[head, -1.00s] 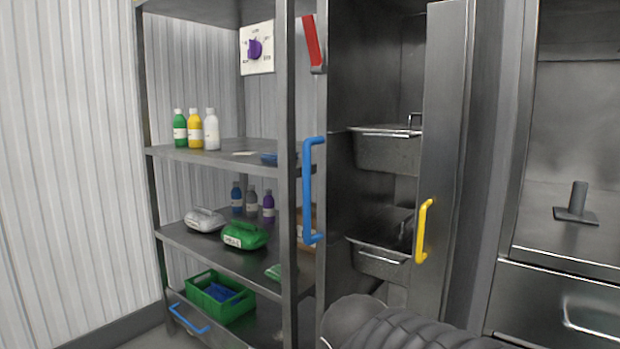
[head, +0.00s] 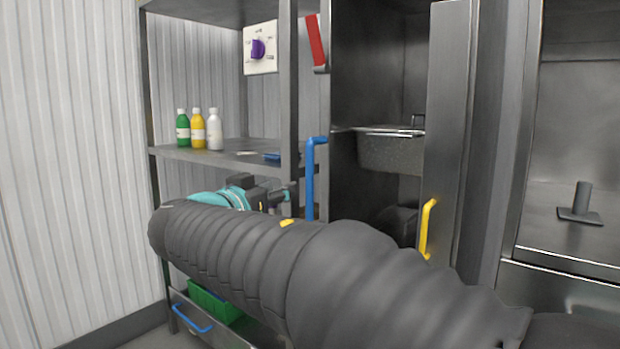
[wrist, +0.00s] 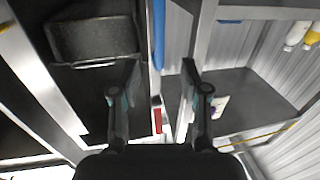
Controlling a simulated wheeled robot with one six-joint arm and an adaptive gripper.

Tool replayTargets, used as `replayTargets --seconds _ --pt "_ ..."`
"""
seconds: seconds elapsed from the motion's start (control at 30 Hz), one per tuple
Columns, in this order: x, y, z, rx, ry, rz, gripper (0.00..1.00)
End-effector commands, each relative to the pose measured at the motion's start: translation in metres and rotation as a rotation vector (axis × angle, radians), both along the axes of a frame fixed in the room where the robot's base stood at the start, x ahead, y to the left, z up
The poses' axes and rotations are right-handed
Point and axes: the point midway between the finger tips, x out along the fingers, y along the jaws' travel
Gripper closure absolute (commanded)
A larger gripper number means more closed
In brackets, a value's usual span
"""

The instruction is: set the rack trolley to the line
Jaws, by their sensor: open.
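A tall steel rack (head: 290,100) with open shelves stands at the left of the head view. I cannot tell for sure whether it is the trolley. A blue upright handle (head: 310,180) is at its right front edge; my arm hides the handle's lower part. My gripper (head: 288,192) is open beside the handle. In the wrist view, the blue handle (wrist: 158,35) shows between the two open fingertips (wrist: 160,72); I cannot tell whether it lies within their reach. No floor line can be made out in the head view.
Right of the handle, a tall bay holds a metal pan (head: 390,152), beside a panel with a yellow handle (head: 427,228). A red lever (head: 313,42) is above. Bottles (head: 198,130) stand on the shelf; a green crate (head: 215,302) sits low. My arm crosses the front.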

Motion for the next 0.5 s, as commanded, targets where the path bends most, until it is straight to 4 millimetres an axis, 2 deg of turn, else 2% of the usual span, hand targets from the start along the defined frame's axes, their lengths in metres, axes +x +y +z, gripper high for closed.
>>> replayTargets --seconds 0.23,0.5 --pt "0.011 -0.006 0.001 0.042 -0.017 -0.003 0.55" --pt "0.054 -0.027 0.001 0.040 -0.014 -0.005 0.55"
